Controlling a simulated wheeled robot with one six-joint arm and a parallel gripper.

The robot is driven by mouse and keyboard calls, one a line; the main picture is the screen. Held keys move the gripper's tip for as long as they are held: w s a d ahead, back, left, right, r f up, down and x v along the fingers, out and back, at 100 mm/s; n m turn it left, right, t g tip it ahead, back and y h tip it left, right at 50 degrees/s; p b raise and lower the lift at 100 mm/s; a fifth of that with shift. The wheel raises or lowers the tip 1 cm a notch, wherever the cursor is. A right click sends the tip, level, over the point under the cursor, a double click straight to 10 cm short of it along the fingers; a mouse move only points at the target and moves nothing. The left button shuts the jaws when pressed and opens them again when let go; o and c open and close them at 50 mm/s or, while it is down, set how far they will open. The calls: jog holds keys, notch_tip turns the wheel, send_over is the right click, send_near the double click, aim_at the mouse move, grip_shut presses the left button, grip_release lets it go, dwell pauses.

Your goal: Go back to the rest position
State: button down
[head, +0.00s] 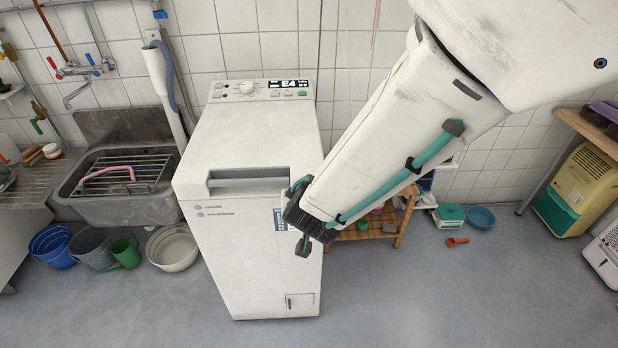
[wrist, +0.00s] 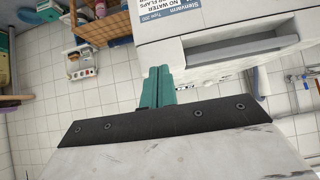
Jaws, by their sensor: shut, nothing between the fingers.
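My gripper shows in the wrist view (wrist: 158,82) as two teal fingers pressed together, shut and empty. In the head view my white arm reaches down from the upper right, and my gripper (head: 304,244) is at its lower end, in front of the right side of the white top-loading washing machine (head: 230,165). In that view the fingers are partly hidden by the dark wrist part. The washer's lid is shut and its display reads E4. In the wrist view the washer's front (wrist: 215,28), with its handle recess and label, lies beyond the fingertips; I cannot tell whether they touch.
A stone sink (head: 125,200) with a rack stands left of the washer. Buckets, a green watering can (head: 124,253) and a white basin (head: 173,248) stand below it. A wooden stool (head: 372,226) is behind my arm. A dehumidifier (head: 575,190) stands right. The front floor is clear.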

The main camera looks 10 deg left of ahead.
jog(key=s+d+r+n+g+h, duration=0.1)
jog(key=s+d+r+h, duration=0.15)
jog(key=d, duration=0.65)
jog(key=s+d+r+n+g+h, duration=0.1)
jog(key=d+r+g+h, duration=0.2)
jog(key=d, duration=0.6)
jog(key=s+d+r+n+h, duration=0.1)
jog(key=s+d+r+h, duration=0.2)
jog(key=d, duration=0.5)
jog(key=s+d+r+m+g+y, duration=0.4)
jog(key=s+d+r, duration=0.5)
jog(key=s, duration=0.5)
jog(key=d+m+y, duration=0.1)
jog(key=d+m, duration=0.1)
jog(key=shift+s+d+y, duration=0.3)
jog(key=shift+s+y, duration=0.05)
